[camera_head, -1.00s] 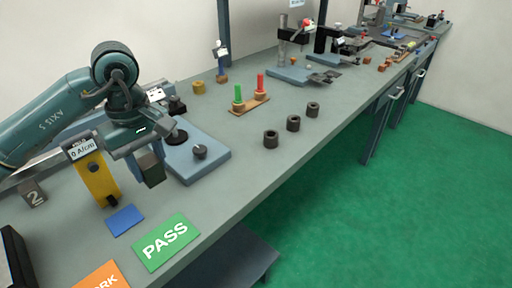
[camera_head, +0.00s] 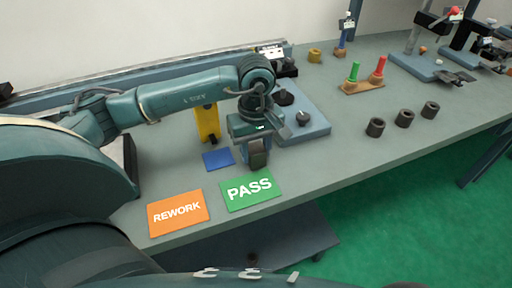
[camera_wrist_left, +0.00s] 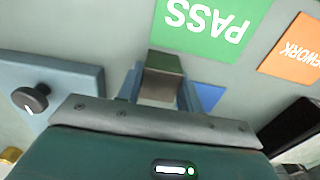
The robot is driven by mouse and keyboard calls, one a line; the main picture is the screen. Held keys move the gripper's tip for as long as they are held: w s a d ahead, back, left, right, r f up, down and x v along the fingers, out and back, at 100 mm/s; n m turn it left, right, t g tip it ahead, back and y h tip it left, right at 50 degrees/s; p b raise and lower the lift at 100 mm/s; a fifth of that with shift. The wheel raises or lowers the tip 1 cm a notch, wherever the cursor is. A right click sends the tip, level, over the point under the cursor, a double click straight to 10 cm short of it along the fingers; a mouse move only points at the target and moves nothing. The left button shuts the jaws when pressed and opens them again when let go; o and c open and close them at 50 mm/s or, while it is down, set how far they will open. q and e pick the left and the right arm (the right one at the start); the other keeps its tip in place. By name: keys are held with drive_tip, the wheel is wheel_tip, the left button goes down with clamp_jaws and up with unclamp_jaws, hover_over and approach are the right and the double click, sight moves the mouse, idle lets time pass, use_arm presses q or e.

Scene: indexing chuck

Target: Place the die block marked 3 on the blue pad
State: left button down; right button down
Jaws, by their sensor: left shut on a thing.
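My left gripper (camera_head: 257,150) is shut on a dark grey block (camera_head: 259,158). The held block also shows between the fingers in the left wrist view (camera_wrist_left: 162,82); no number is readable on it. The blue pad (camera_head: 218,159) lies bare on the bench, just left of the gripper in the head view. In the left wrist view, part of the blue pad (camera_wrist_left: 211,97) shows beside the right finger. The block appears held above the bench, near the back edge of the green PASS card (camera_head: 250,190). My right gripper is not in view.
An orange REWORK card (camera_head: 178,213) lies left of the PASS card. A yellow gauge (camera_head: 207,122) stands behind the pad. A blue-grey fixture plate with a knob (camera_head: 303,119) is right of the gripper. Several dark rings (camera_head: 375,127) stand farther right. The bench's front edge is close.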

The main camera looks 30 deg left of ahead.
use_arm(q)
drive_tip(key=shift+f+b, duration=0.15)
drive_tip(key=shift+b, duration=0.15)
drive_tip(key=c, duration=0.9)
unclamp_jaws()
